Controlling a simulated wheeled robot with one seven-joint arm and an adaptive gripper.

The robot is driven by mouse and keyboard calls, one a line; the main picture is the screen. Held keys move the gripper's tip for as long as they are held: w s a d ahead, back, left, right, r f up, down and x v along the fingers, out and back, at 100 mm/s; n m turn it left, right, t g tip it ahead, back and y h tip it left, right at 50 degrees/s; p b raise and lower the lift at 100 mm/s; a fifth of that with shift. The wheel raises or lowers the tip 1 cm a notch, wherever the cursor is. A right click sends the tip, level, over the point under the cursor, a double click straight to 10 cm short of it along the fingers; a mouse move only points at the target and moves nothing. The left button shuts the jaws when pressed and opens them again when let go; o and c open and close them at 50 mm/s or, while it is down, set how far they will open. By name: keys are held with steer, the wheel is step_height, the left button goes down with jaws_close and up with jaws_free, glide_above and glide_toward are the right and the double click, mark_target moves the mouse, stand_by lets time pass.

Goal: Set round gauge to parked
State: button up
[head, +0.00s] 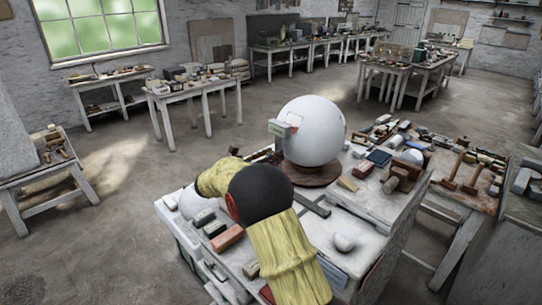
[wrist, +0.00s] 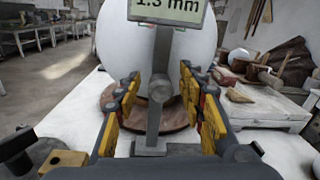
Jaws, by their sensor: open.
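The gauge is a grey post on a flat foot with a round hub (wrist: 161,88) partway up and a display (wrist: 168,10) on top reading 1.3 mm. The display's upper edge is cut off in the wrist view. In the head view, the gauge's pale head (head: 281,128) is against the left side of a large white plaster sphere (head: 312,130). My gripper (wrist: 160,97) is open, with yellow-padded fingers on either side of the post and hub. I see gaps on both sides and nothing held. In the head view, my arm hides most of the gripper and the lower post.
The sphere rests on a round brown base (wrist: 180,113) on a white worktable (head: 375,207). A tool-covered table (head: 478,200) adjoins at right. Open floor lies at left.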

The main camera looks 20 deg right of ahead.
jaws_close()
stand_by(0.5)
stand_by(0.4)
